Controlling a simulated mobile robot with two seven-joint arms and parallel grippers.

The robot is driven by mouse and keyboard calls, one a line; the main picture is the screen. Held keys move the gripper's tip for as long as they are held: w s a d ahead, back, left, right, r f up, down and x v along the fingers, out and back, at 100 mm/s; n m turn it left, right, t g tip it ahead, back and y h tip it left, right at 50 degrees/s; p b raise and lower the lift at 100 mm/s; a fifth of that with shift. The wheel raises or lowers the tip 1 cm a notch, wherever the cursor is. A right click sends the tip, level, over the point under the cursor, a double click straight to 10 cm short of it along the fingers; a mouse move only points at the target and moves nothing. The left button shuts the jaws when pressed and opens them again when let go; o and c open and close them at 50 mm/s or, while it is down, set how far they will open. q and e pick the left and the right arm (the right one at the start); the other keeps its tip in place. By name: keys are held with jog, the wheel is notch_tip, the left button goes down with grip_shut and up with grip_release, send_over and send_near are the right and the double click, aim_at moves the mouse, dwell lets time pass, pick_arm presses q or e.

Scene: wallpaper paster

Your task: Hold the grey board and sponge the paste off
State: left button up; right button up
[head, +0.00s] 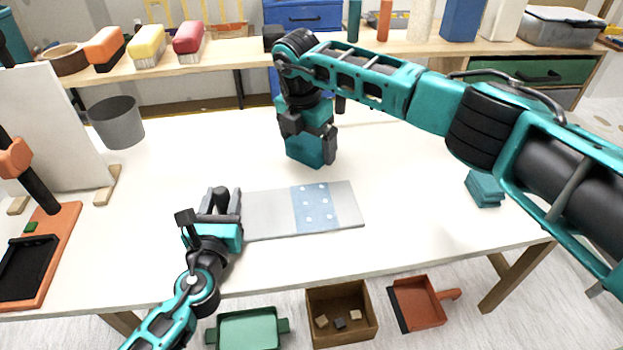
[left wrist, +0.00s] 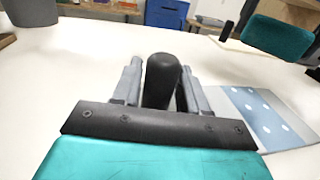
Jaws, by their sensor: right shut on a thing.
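The grey board (head: 265,215) lies flat on the white table, with a light-blue patch (head: 316,208) dotted white across its right part. The patch also shows in the left wrist view (left wrist: 265,115). My left gripper (head: 222,201) is at the board's left end, its fingers on either side of a black handle (left wrist: 162,80); a narrow gap shows beside the handle. My right gripper (head: 308,133) points down behind the board, shut on a teal block (head: 312,152), seemingly the sponge. The block is above and beyond the board, apart from it.
A grey bucket (head: 116,122) and a white panel (head: 55,130) stand at the left, near an orange tray (head: 45,255). A folded teal item (head: 484,189) lies at the right. A shelf (head: 205,60) with brushes is behind.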

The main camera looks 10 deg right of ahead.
pick_arm(q)
jog(key=o, duration=0.4)
jog(key=shift+w+r, duration=0.1)
jog(key=shift+r, duration=0.1)
jog(key=shift+o, duration=0.2)
jog(key=s, duration=0.4)
jog(key=s+a, duration=0.1)
jog(key=s, duration=0.3)
jog(key=s+a, duration=0.1)
jog(key=s, duration=0.3)
